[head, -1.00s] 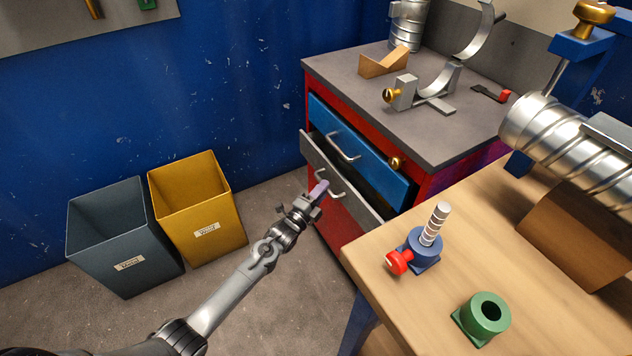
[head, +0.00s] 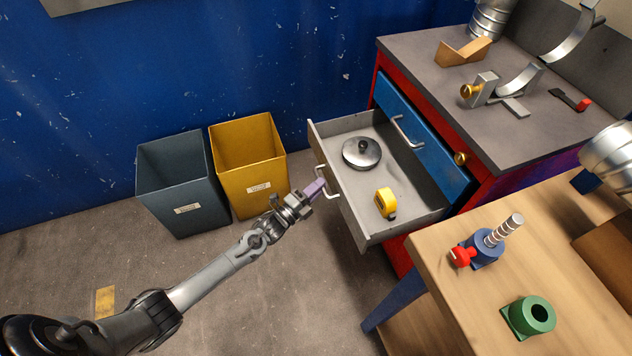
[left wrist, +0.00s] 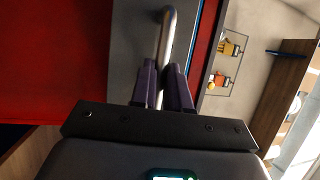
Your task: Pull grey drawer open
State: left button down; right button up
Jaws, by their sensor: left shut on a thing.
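The grey drawer (head: 348,205) of the red cabinet is pulled well out, below a blue drawer (head: 420,140). Inside it lie a round metal disc with a dark knob (head: 361,153) and a yellow tape measure (head: 386,203). My left gripper (head: 318,188) is at the drawer's front, shut on its metal bar handle (head: 327,177). In the left wrist view the purple fingers (left wrist: 162,88) stand on either side of the handle (left wrist: 167,35), in front of the grey drawer face (left wrist: 136,45). My right gripper is not in view.
A grey bin (head: 183,185) and a yellow bin (head: 249,165) stand left of the drawer. A wooden workbench (head: 460,300) with a blue fixture (head: 482,250) and a green ring block (head: 531,315) is close on the right. Floor in front of the drawer is clear.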

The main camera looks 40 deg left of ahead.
pick_arm(q)
jog(key=shift+s+a, duration=0.25)
jog(key=shift+s, duration=0.05)
jog(key=c, duration=1.1)
grip_release()
jog(key=shift+w, duration=0.1)
jog(key=p+v, duration=0.3)
jog(key=v, duration=0.8)
jog(key=shift+w, duration=0.1)
